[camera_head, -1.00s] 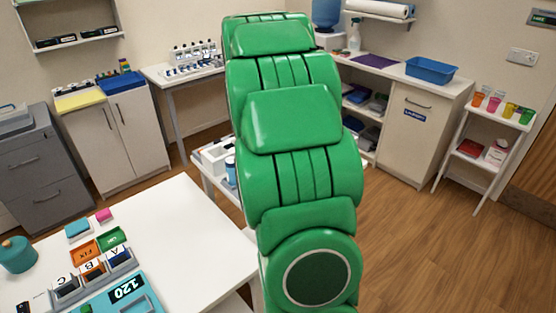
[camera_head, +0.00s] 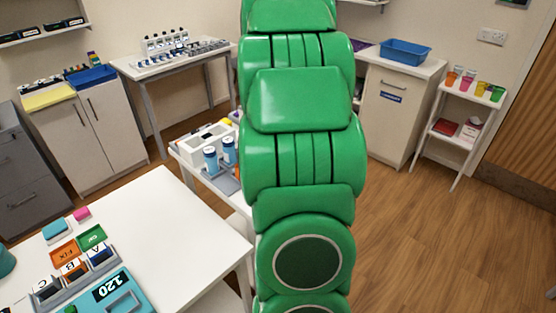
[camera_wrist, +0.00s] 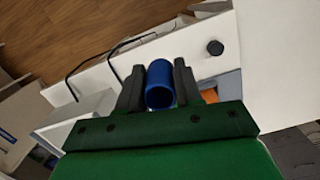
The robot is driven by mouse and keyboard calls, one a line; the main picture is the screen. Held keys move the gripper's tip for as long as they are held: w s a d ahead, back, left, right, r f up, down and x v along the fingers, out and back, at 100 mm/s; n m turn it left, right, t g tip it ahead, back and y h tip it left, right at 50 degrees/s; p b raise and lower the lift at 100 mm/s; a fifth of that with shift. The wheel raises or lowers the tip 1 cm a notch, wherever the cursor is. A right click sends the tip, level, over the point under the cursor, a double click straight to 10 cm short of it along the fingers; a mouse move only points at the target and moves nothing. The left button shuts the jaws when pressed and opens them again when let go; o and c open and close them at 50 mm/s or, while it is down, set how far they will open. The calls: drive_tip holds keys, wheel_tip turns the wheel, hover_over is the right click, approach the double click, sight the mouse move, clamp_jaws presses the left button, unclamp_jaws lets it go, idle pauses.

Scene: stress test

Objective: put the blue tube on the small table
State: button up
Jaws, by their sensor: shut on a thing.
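The blue tube (camera_wrist: 160,85) is between the two dark fingers of my gripper (camera_wrist: 158,66) in the wrist view. My gripper is shut on it, and its open round end faces the camera. In the head view my green arm fills the middle and hides my gripper and the tube. A white table with racks (camera_head: 158,70) stands at the back left. A low white stand (camera_head: 190,158) with two blue-and-white bottles is partly behind my arm. I cannot tell which of them is the small table.
A white table (camera_head: 165,215) with coloured trays and blocks is at the front left. A narrow white shelf (camera_head: 470,97) with coloured cups stands at the right. A cabinet with a blue bin (camera_head: 405,52) is behind. Wooden floor (camera_head: 420,230) is clear at the right.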

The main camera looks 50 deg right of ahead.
drive_tip(key=w+d+f, duration=0.6)
drive_tip(key=f, duration=0.1)
drive_tip(key=shift+w, duration=0.4)
drive_tip(key=shift+w+d+f, duration=0.5)
drive_tip(key=shift+f, duration=1.7)
drive_tip(key=shift+f, duration=0.1)
drive_tip(key=o, duration=1.1)
